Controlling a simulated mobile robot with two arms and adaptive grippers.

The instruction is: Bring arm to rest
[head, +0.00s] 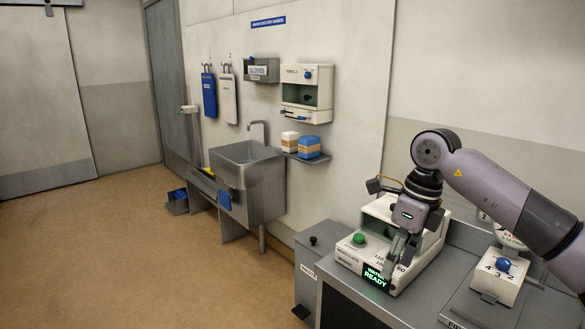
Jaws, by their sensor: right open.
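My right arm (490,187) comes in from the right and bends down at a dark wrist. My right gripper (397,262) points down, open, with no object visible between its fingers. It is in front of a white machine (428,243) on the grey bench, beside its green button (359,239) and above a green display (376,278) that reads READY. I cannot tell whether the fingertips touch the machine. The gripper hides part of its front. My left gripper is out of view.
A white box with a blue knob (503,264) stands right of the machine on the bench (400,313). A grey bin (308,265) is at the bench's left. A steel sink (247,175) and wall dispensers (307,90) are farther back. The floor at left is clear.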

